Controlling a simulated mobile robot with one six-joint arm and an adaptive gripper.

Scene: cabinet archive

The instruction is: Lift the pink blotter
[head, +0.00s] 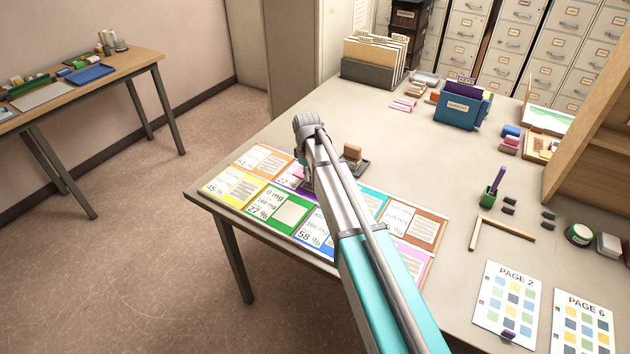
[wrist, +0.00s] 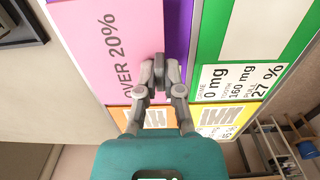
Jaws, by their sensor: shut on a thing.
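The pink blotter (wrist: 105,45), a flat pink sheet lettered OVER 20%, fills the upper left of the wrist view. It covers most of a purple card (wrist: 178,40), whose strip shows along its right edge. My gripper (wrist: 165,68) is shut at that right edge, on the blotter. In the head view my arm hides most of the blotter and the fingertips. I cannot tell whether the sheet is clear of the card beneath.
Bright cards, such as a green one (head: 275,210), line the table's front left. A wooden-handled stamp (head: 352,153) stands just beyond my arm. A file box (head: 368,73) and a blue holder (head: 457,112) stand at the back. The table's middle is mostly clear.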

